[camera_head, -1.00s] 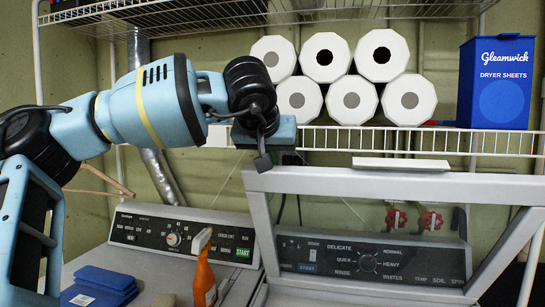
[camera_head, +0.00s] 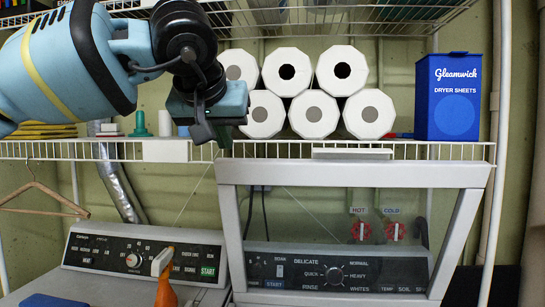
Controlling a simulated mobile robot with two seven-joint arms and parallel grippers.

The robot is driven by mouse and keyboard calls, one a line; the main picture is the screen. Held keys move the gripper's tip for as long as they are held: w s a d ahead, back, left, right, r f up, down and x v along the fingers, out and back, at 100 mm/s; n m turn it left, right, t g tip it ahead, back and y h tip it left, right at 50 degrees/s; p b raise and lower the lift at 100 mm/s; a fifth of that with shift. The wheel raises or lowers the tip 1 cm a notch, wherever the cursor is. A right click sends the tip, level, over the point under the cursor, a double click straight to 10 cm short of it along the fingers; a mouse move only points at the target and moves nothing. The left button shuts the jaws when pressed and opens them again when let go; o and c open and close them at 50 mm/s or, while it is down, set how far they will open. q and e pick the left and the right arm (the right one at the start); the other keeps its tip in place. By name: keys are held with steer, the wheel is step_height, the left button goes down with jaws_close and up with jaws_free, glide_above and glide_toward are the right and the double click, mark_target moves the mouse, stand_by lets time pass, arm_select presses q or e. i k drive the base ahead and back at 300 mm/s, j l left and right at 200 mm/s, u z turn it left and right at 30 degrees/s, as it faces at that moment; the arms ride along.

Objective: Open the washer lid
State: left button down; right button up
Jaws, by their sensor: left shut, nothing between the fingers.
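The washer lid (camera_head: 352,173) is a grey frame with a see-through middle. It stands raised, close to upright, in front of the washer's control panel (camera_head: 335,272), which shows through it. My left gripper (camera_head: 213,133) is shut and empty, pointing down just above and left of the lid's upper left corner. A small gap seems to separate them, though depth is hard to judge. My right gripper is not in view.
A wire shelf (camera_head: 80,150) runs behind the lid, carrying white paper rolls (camera_head: 313,115) and a blue dryer-sheet box (camera_head: 448,97). The dryer panel (camera_head: 140,258) and an orange spray bottle (camera_head: 165,285) are at lower left.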

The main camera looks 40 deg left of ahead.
mark_target(370, 168)
steer(key=k+l, duration=0.8)
steer(key=l, duration=0.1)
